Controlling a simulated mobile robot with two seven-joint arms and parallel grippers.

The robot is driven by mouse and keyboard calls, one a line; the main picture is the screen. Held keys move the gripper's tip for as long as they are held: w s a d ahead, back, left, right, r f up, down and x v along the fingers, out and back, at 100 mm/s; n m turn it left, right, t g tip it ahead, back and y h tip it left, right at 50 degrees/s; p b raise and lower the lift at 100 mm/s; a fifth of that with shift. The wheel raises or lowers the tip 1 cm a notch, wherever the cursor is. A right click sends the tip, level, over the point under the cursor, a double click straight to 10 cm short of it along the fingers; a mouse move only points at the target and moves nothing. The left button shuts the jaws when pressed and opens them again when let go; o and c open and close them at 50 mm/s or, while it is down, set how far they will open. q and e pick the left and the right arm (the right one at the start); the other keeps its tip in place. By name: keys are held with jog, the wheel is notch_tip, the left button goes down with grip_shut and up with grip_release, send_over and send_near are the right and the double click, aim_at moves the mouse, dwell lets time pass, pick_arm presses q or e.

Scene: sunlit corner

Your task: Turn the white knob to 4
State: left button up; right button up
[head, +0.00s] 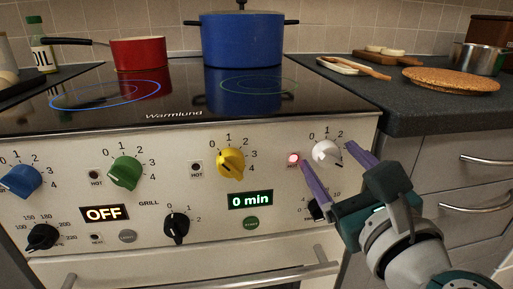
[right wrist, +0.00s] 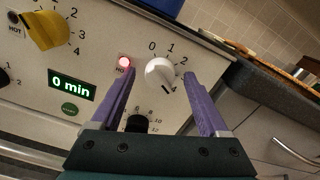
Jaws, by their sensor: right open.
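The white knob (head: 326,152) is at the right end of the oven's control panel, with numbers 0 to 4 around it. In the right wrist view the white knob (right wrist: 160,73) has its pointer end toward the lower right, at the 4. My right gripper (head: 327,157) is open, with one purple finger on each side of the knob. Gaps show between the fingers and the knob in the right wrist view; I cannot tell how deep the fingertips reach. My left gripper is not in view.
A red light (head: 293,158) glows left of the white knob. The yellow knob (head: 231,162), green knob (head: 125,172) and blue knob (head: 21,181) are further left. A black knob (right wrist: 138,122) sits below the white one, close to my fingers. The oven handle (head: 290,272) sticks out below.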

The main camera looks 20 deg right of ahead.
jog(key=b+v, duration=0.1)
jog(key=v, duration=0.9)
jog(key=shift+d, duration=0.1)
